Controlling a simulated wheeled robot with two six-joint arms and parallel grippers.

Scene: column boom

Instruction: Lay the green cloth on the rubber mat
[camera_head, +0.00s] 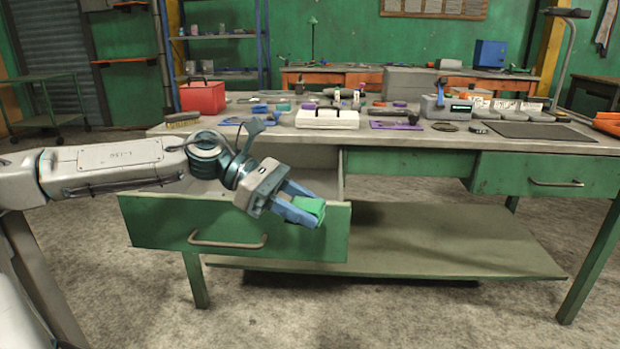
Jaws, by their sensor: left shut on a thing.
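The green cloth (309,208) is a small folded bundle between the fingertips of my left gripper (300,207). The gripper is shut on it and holds it in the air in front of the open drawer's front panel. The rubber mat is most likely the dark flat rectangle (540,132) on the right part of the workbench top. It looks bare and lies well to the right of and behind the cloth. My right gripper is not in view.
The workbench (400,143) carries several items: a white box (327,118), a purple tray (395,125), a grey device (445,107) and a brush (183,119). A green drawer (165,228) stands pulled out at the left. A lower shelf (450,240) is empty.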

